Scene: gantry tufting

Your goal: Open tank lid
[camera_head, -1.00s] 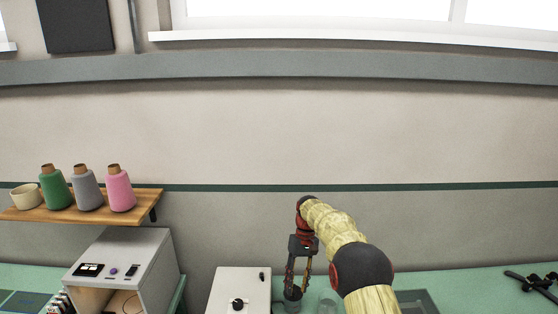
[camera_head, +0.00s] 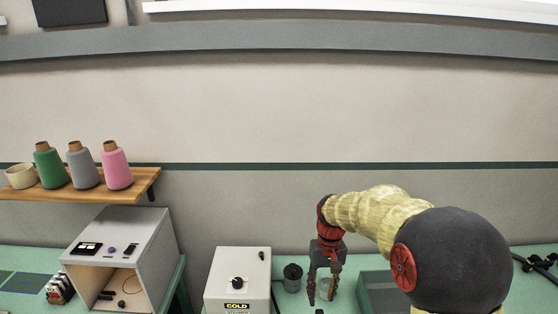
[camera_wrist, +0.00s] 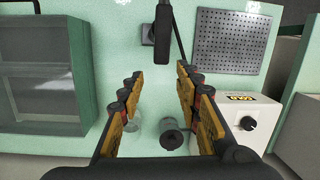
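A white steamer box (camera_head: 222,262) with a yellow COLD label and a black knob (camera_head: 237,283) stands on the green bench; the wrist view shows it at right (camera_wrist: 270,110). A dark round canister (camera_head: 292,278) stands to its right. In the wrist view the dark canister (camera_wrist: 172,139) has a knob-like top. A clear glass vessel (camera_head: 325,287) is close to my gripper, partly hidden by the fingers. I cannot tell which part is the tank lid. My gripper (camera_head: 322,296) is open and empty right of the canister; its fingers stand apart in the wrist view (camera_wrist: 160,70).
A grey open-fronted cabinet (camera_head: 120,245) stands left. A wooden shelf (camera_head: 75,193) holds several yarn cones and a cup. A perforated panel (camera_wrist: 233,42) and a black corded object (camera_wrist: 162,35) show in the wrist view.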

